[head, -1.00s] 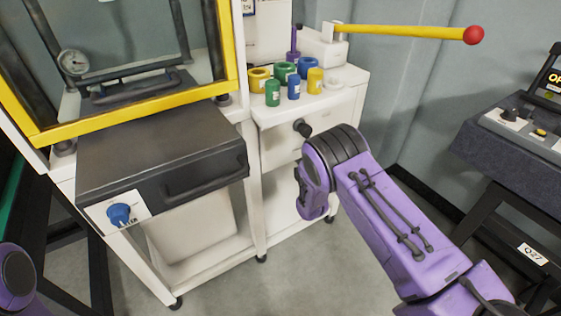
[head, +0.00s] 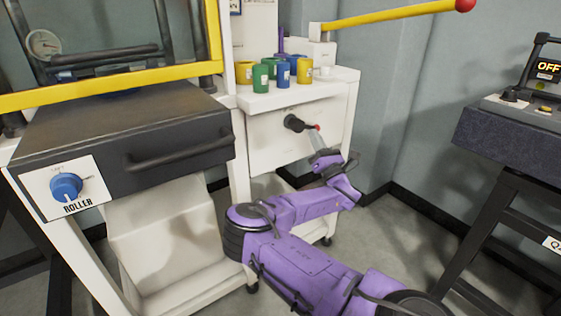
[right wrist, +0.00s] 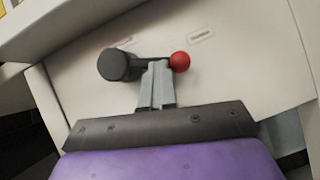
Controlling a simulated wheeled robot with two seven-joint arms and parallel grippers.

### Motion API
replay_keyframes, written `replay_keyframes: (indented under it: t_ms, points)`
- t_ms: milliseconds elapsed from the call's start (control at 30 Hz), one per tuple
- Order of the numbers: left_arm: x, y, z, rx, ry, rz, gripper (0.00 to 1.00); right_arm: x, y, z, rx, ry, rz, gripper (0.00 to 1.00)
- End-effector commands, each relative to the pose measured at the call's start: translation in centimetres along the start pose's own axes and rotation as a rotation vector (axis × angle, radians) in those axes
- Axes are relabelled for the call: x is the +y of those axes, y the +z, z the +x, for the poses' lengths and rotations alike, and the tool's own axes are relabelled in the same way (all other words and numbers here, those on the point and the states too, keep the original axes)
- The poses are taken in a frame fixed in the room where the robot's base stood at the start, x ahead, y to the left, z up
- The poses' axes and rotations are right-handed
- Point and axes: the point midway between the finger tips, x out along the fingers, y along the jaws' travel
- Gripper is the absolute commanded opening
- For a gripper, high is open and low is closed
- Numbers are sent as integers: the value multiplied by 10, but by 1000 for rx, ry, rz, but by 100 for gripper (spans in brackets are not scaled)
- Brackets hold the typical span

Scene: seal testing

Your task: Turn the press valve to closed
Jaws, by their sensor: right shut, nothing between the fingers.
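The press valve (head: 294,122) is a black round hub on the white cabinet front, with a short lever ending in a red ball. In the right wrist view, the hub (right wrist: 115,65) is left and the red ball (right wrist: 180,62) right, so the lever lies roughly level. My right gripper (head: 314,136) is shut and empty, its grey fingertips at the lever just below the ball. In the wrist view the fingertips (right wrist: 157,64) cover part of the lever beside the ball; whether they touch it I cannot tell. My left gripper is out of view.
Several coloured cups (head: 262,76) stand on the cabinet top above the valve. A yellow bar (head: 390,16) reaches right above them. A black drawer box with a blue ROLLER knob (head: 66,187) is at left. A dark bench (head: 520,140) stands right.

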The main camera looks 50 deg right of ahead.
Motion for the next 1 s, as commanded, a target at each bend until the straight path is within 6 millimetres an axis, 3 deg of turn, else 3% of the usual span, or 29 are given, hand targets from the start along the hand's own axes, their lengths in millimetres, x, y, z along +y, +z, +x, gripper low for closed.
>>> replay_keyframes:
  t_ms: [33,300,1000]
  points:
    - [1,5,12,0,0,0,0,-3,-7,-2,9,23,-31,0]
    - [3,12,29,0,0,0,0,-7,6,6,8,86,-130,0]
    - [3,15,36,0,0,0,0,-10,13,10,10,80,-128,0]
